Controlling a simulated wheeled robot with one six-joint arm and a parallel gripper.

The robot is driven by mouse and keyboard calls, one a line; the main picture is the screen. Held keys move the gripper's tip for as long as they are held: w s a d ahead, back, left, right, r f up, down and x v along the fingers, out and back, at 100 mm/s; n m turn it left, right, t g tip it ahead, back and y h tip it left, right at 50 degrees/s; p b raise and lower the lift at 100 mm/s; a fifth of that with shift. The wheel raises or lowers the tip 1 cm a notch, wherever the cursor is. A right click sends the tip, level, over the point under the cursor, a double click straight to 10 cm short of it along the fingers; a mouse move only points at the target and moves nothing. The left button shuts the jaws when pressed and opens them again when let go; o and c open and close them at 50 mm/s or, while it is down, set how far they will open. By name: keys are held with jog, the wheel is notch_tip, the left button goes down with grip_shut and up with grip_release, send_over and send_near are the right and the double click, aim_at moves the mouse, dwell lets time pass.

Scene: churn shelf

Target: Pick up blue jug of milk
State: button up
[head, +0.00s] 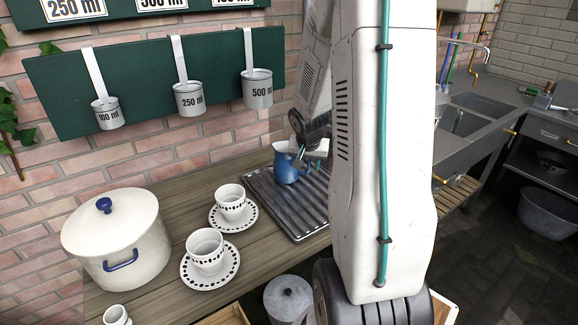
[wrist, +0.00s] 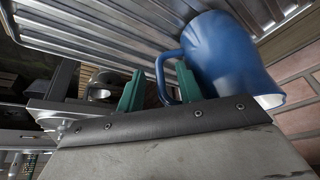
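The blue jug (head: 288,169) stands upright on the ribbed metal drainer (head: 312,222) in the head view. In the wrist view the jug (wrist: 222,58) fills the upper right, with its pale rim at the lower right and its handle toward my gripper. My gripper (head: 303,153) is at the jug's handle side. In the wrist view the teal fingers of my gripper (wrist: 160,88) are apart, with the blue handle between them and a gap beside it. The handle looks closer to the right finger; contact is unclear. Any milk inside is not visible.
Two spotted cups on saucers, a near one (head: 206,250) and a far one (head: 231,202), stand left of the drainer. A large cream pot (head: 115,238) is further left. Measuring cups (head: 189,98) hang on the green board above. The brick wall is behind the counter.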

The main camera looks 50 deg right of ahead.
jog(key=shift+f, duration=0.2)
grip_shut()
jog(key=shift+r, duration=0.15)
